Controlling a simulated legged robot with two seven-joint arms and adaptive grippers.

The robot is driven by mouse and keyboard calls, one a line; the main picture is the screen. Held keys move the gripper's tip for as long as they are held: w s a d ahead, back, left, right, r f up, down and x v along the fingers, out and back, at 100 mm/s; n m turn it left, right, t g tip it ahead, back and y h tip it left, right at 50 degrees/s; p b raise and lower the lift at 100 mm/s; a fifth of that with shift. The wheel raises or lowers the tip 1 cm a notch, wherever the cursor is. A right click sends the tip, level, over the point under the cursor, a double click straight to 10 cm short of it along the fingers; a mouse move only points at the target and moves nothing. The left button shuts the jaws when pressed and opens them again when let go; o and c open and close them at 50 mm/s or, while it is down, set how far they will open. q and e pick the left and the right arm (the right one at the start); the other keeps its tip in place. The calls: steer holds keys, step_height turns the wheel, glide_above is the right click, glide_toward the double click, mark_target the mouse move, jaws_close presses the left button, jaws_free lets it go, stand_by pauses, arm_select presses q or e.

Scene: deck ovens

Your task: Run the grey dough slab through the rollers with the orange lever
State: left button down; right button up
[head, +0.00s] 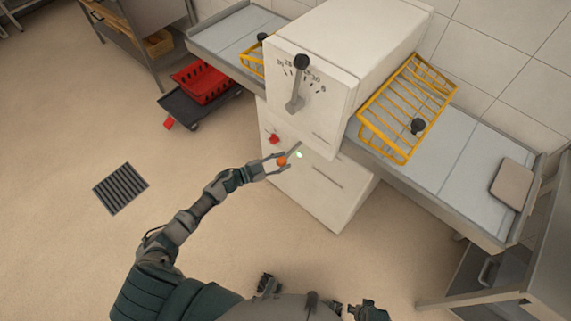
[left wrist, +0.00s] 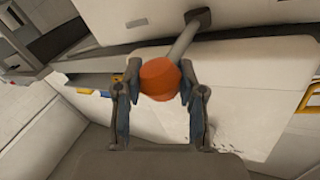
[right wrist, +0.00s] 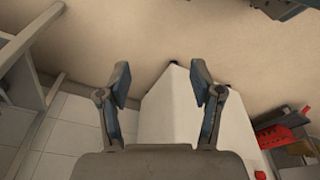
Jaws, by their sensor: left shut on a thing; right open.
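The grey dough slab (head: 512,184) lies flat at the right end of the right-hand conveyor table (head: 462,178). The orange lever knob (head: 281,161) sticks out from the front of the white roller machine (head: 313,188), on a grey rod. My left gripper (head: 279,163) is shut on the knob; in the left wrist view the orange knob (left wrist: 160,78) sits between its fingers, with the rod (left wrist: 188,38) running up to the machine. My right gripper (right wrist: 163,85) is open and empty; the right wrist view shows floor and a white cabinet beyond it.
Yellow wire guards (head: 408,106) flank the machine over both tables. A dial with a grey handle (head: 296,100) is on its upper face, and a red switch (head: 272,138) is below. A red crate (head: 203,82) sits on a dark cart (head: 190,112). The floor left of the machine is mostly clear around a drain grate (head: 121,188).

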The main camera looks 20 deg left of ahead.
arm_select(q)
steer(key=shift+w+r+m+g, duration=0.1)
steer(key=shift+r+m+g, duration=0.15)
steer(key=shift+m+g, duration=0.05)
steer(key=shift+h, duration=0.3)
arm_select(e)
steer(key=shift+r, duration=0.45)
steer(key=shift+w, duration=0.1)
arm_select(q)
steer(key=c, duration=0.7)
jaws_free()
steer(key=shift+d, duration=0.1)
arm_select(e)
steer(key=shift+d, duration=0.1)
arm_select(q)
steer(key=shift+f, duration=0.1)
steer(key=v, duration=1.2)
